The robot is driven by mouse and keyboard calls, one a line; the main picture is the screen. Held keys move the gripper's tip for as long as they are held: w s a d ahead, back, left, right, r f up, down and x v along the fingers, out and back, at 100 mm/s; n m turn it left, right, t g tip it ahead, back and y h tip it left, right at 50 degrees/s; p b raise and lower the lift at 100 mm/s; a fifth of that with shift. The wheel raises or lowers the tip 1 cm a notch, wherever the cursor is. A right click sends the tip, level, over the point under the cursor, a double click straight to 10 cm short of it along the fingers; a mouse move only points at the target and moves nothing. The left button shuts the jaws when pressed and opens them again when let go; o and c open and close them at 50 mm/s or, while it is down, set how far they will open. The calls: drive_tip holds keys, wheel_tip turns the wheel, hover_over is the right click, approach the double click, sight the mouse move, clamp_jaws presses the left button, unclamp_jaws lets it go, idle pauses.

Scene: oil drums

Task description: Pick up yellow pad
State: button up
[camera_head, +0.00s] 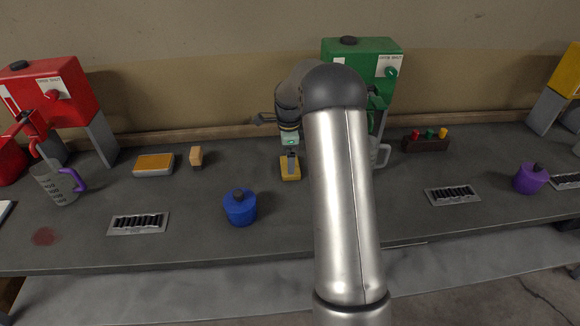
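A small yellow pad (290,175) lies on the dark counter near the middle, directly below the end of my arm. My gripper (291,160) points down at it, and a grey finger overlaps the pad in this view. I cannot tell whether the finger touches the pad, or whether the gripper is open or shut. A second flat, orange-yellow pad (154,161) sits in a light grey tray (153,173) further left.
A tan block (196,155) stands between tray and gripper. A blue can (240,207) stands in front, left of my arm. A green oil drum (362,55) stands behind; a red one (50,90) is at far left. A purple can (530,178) is right.

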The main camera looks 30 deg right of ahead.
drive_tip(key=shift+w+a+f+p, duration=0.15)
drive_tip(key=shift+f+p, duration=0.35)
drive_tip(key=shift+f, duration=1.45)
drive_tip(key=c, duration=0.8)
drive_tip(key=shift+o, duration=0.2)
drive_tip(key=shift+r, duration=0.15)
drive_tip(key=shift+r, duration=0.25)
wheel_tip(320, 180, up, 2)
drive_tip(key=shift+r+b, duration=0.15)
drive_tip(key=shift+b, duration=0.25)
drive_tip(key=s+a+r+b, duration=0.4)
drive_tip(key=s+a+r, duration=0.2)
drive_tip(key=s+r, duration=0.4)
drive_tip(key=s, duration=0.2)
drive_tip(key=shift+s, duration=0.3)
drive_tip(key=shift+a, duration=0.1)
